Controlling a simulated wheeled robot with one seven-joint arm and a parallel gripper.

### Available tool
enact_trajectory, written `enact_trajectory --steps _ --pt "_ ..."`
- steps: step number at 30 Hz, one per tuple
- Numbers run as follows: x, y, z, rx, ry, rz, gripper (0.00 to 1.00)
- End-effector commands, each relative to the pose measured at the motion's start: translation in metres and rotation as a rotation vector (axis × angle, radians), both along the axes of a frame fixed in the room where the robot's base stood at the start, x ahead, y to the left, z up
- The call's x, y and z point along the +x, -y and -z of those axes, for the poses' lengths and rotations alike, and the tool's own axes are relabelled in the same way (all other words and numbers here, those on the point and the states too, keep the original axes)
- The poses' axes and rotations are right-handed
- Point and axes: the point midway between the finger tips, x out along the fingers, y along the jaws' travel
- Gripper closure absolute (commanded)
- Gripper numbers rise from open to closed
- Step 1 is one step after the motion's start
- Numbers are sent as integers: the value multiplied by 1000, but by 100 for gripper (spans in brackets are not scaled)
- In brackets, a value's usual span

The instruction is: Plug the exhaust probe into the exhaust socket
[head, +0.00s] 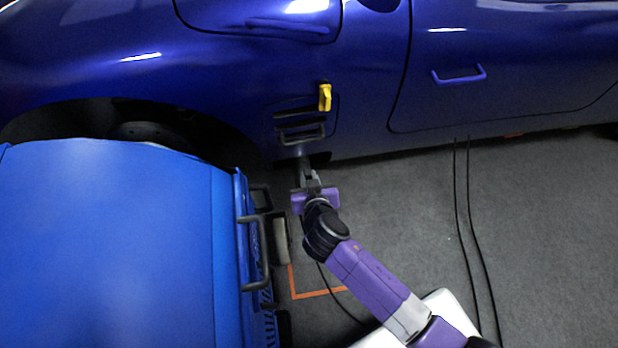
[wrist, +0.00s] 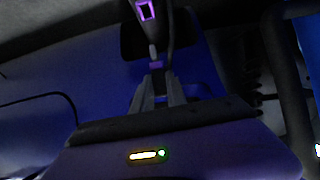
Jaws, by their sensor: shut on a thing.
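My gripper (head: 308,172) is low beside the blue car's sill, below the side vents, with its fingers toward the car. In the wrist view the fingers (wrist: 157,85) close on a small dark piece with purple on it, which I take to be the exhaust probe (wrist: 155,64). Its grey tip points away from my gripper. Just beyond the tip is a dark part with a bright purple rectangular outline (wrist: 147,11), possibly the exhaust socket. I cannot tell whether tip and part touch. In the head view the probe is too small to make out.
The blue car (head: 440,110) fills the back, with a yellow latch-like piece (head: 325,97) above the vents. A blue cabinet (head: 110,240) with a dark handle (head: 256,252) stands close on the left. Black cables (head: 470,230) cross the open grey floor on the right.

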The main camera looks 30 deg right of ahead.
Motion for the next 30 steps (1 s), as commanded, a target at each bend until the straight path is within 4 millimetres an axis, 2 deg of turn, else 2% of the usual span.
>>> enact_trajectory --steps 21,30 --pt "0 0 51 0 1 -1 100" --pt "0 0 53 0 1 -1 100"
